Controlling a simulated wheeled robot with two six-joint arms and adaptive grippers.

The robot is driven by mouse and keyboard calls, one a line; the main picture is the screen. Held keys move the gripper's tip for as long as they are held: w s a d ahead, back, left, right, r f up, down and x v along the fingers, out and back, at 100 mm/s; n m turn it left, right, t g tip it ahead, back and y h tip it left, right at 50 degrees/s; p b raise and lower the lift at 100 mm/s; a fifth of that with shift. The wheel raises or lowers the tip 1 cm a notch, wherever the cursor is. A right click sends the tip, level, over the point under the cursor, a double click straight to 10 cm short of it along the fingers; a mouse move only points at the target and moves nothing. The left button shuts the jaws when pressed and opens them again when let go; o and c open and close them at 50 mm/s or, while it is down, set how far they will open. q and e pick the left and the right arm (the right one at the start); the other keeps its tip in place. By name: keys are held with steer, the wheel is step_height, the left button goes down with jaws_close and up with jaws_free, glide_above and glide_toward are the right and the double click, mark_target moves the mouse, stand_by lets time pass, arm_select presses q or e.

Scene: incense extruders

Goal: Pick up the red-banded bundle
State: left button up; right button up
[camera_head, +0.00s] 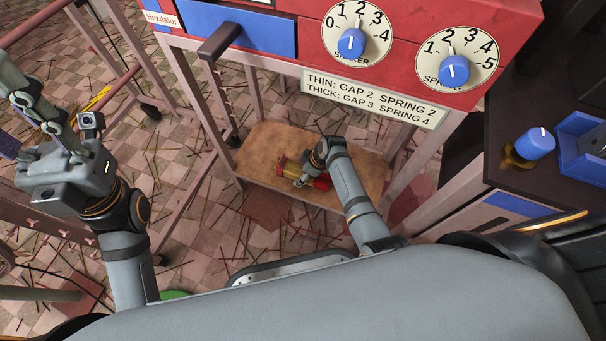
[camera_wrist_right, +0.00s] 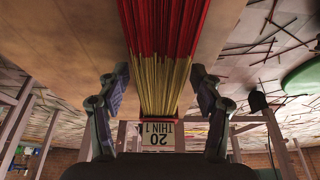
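The red-banded bundle (camera_head: 291,167) lies on the low wooden shelf under the red machine. It is a bunch of thin yellowish sticks with red parts. My right gripper (camera_head: 313,164) reaches down over it and hides part of it. In the right wrist view the bundle (camera_wrist_right: 162,85) runs between the two fingers of my right gripper (camera_wrist_right: 160,88). A tag reading "20 THIN 1" (camera_wrist_right: 158,136) shows upside down at the bundle's near end. My left gripper (camera_head: 60,125) is raised at far left, empty, its fingers apparently spread.
The wooden shelf (camera_head: 262,143) sits between the legs of the red machine (camera_head: 275,62), with dials and a settings sign (camera_head: 374,98) above it. Loose sticks litter the tiled floor.

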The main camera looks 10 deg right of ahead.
steer(key=c, duration=1.2)
steer(key=shift+r, duration=0.1)
